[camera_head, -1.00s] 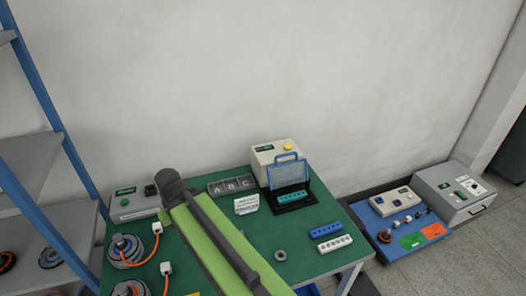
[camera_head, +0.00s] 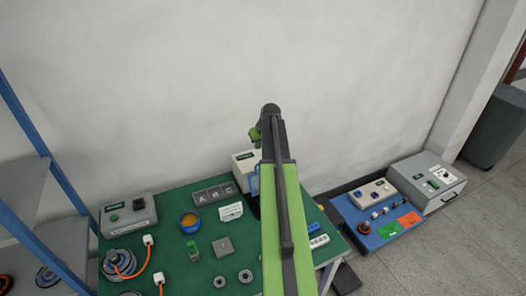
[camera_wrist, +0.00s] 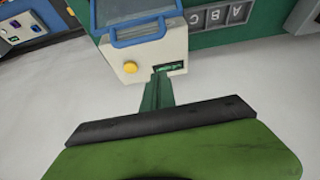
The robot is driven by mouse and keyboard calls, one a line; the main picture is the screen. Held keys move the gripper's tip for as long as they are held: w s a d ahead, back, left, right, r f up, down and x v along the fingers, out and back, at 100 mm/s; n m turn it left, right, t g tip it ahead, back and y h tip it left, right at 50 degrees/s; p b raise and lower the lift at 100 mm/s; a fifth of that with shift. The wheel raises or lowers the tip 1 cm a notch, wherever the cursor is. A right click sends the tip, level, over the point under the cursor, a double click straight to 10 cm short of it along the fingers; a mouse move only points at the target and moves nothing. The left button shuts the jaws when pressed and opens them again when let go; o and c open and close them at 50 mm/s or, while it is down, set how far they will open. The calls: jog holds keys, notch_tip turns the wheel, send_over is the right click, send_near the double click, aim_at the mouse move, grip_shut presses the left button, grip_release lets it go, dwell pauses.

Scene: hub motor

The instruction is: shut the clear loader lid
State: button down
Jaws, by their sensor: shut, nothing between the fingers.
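The loader is a cream box (camera_head: 241,158) at the back of the green bench, with a yellow button that shows in the wrist view. In the head view my arm hides most of the loader. Its clear lid (camera_wrist: 132,14) has a blue frame and handle and stands up and open in the wrist view, at the top of the picture. My gripper (camera_wrist: 160,78) has green fingers, shut and empty, and appears in front of the cream box's display. In the head view my gripper (camera_head: 255,135) is up near the wall, above the loader.
The green bench (camera_head: 175,262) carries an A-B-C tray (camera_head: 214,194), a white card (camera_head: 231,212), a gold-filled blue ring (camera_head: 189,222) and a grey control box (camera_head: 128,214). A blue mat (camera_head: 375,236) with parts lies at right. My arm crosses the bench's right part.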

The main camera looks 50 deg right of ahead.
jog(key=w+d+f+b, duration=0.1)
jog(key=f+b, duration=0.2)
jog(key=w+d+f+b, duration=0.1)
jog(key=d+f+b, duration=0.1)
jog(key=b, duration=0.1)
jog(key=w+d+f+b, duration=0.1)
jog(key=f+b, duration=0.2)
jog(key=shift+d+f, duration=0.3)
jog(key=shift+d, duration=0.05)
jog(key=shift+s+f+b, duration=0.15)
jog(key=shift+f+b, duration=0.15)
jog(key=shift+b, duration=0.1)
jog(key=s, duration=0.1)
jog(key=s+a, duration=0.1)
jog(key=s, duration=0.1)
jog(key=shift+s+a+r, duration=0.1)
jog(key=shift+a+r, duration=0.05)
